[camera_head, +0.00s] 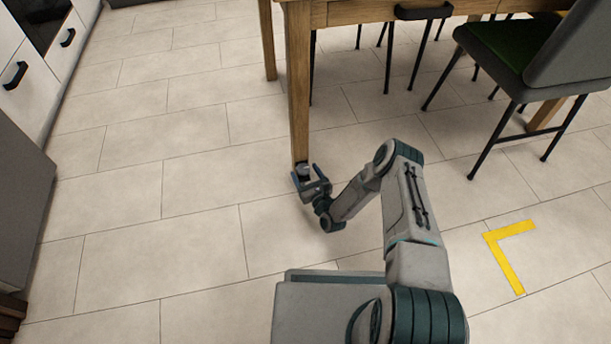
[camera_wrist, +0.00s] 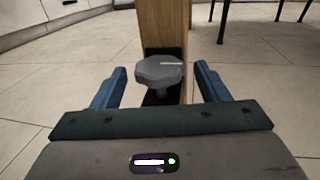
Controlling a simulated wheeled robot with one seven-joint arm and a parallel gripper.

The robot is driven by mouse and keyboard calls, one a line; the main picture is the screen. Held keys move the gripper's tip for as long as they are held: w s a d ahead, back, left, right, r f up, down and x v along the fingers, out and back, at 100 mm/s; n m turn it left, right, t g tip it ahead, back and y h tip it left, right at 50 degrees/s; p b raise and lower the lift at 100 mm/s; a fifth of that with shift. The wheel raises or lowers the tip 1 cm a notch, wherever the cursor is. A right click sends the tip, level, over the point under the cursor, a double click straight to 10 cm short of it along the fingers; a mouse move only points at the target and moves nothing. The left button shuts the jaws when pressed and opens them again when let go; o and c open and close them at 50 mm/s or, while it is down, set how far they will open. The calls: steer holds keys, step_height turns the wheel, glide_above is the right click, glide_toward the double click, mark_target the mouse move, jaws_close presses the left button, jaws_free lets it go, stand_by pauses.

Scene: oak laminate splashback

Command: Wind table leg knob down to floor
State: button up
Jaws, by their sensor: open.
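The wooden table leg (camera_head: 299,85) stands at the table's near left corner in the head view. The leg also shows in the wrist view (camera_wrist: 163,25), upright behind the knob. The knob (camera_wrist: 159,70) is grey and lobed, with a light line on its top, and sits at the bottom of the leg. In the head view the knob (camera_head: 303,169) is small and partly hidden by my gripper. My gripper (camera_head: 306,177) is open. In the wrist view its blue fingers (camera_wrist: 160,76) stand on either side of the knob, with a visible gap on each side.
The table (camera_head: 345,14) has a dark drawer handle (camera_head: 423,12). A dark chair (camera_head: 525,60) stands at the right. White cabinets (camera_head: 30,85) line the left edge. A yellow floor mark (camera_head: 508,262) lies at the right. The tiled floor left of the leg is clear.

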steer(key=shift+w+a, duration=0.1)
steer(key=shift+w, duration=0.05)
steer(key=shift+c, duration=0.3)
steer(key=c, duration=0.9)
steer(key=shift+c, duration=0.2)
steer(key=shift+h, duration=0.3)
steer(key=m+h, duration=0.1)
steer(key=m+t+h, duration=0.1)
steer(key=h, duration=0.1)
steer(key=m+h, duration=0.1)
steer(key=shift+a+m+t+h, duration=0.25)
steer(key=shift+m+t+h, duration=0.05)
steer(key=shift+t+h, duration=0.1)
steer(key=shift+a+m+h, duration=0.15)
steer(key=shift+m+h, duration=0.95)
steer(key=shift+h, duration=0.9)
